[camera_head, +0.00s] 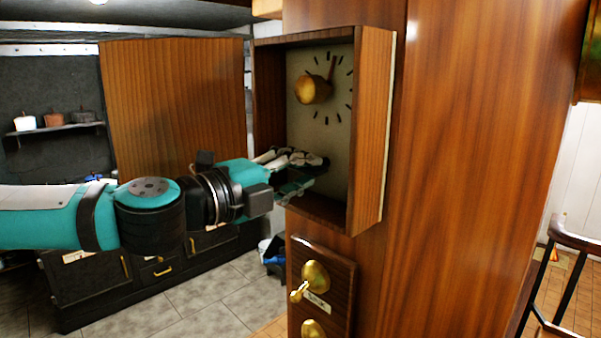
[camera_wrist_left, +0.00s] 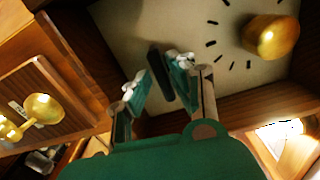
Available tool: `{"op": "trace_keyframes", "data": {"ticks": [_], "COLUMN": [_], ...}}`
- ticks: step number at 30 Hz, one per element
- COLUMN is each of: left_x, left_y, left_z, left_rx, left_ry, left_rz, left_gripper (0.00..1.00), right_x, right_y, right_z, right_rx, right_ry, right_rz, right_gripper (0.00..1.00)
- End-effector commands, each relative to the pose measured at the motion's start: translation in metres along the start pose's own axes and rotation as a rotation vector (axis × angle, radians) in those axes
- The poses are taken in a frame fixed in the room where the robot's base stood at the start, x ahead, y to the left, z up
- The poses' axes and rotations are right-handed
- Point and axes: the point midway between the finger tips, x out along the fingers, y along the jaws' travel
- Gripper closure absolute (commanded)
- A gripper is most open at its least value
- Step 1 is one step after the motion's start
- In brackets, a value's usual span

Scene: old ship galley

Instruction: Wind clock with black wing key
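The clock (camera_head: 340,108) has a pale face with black marks and sits in an open wooden case (camera_head: 372,130) on a wood-panelled pillar. A brass knob (camera_head: 313,89) stands out from the face, with a dark hand near it. My left gripper (camera_head: 308,171) reaches into the lower left of the case. In the left wrist view, a black elongated piece, seemingly the wing key (camera_wrist_left: 158,66), stands in front of the face between the fingertips. The fingers are apart, with a gap on the left; whether the right finger touches it I cannot tell. My right gripper is out of view.
The case walls close in around my left gripper. Below is a wooden panel (camera_head: 338,270) with brass knobs (camera_head: 315,276). Dark cabinets (camera_head: 90,280) and a shelf (camera_head: 55,130) with small pots stand behind. A dark rail (camera_head: 575,240) is at far right.

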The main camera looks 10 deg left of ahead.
Motion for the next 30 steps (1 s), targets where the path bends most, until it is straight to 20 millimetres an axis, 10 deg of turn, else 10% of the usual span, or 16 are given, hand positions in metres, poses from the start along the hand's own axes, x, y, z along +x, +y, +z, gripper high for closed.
{"op": "trace_keyframes", "data": {"ticks": [30], "left_x": [-0.06], "left_y": [-0.001], "left_z": [0.001], "left_rx": [-0.003], "left_ry": [-0.002], "left_rz": [-0.004], "left_gripper": [0.67], "right_x": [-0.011], "right_y": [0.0], "right_z": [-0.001], "right_rx": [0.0], "right_ry": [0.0], "right_rz": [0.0], "right_gripper": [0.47]}}
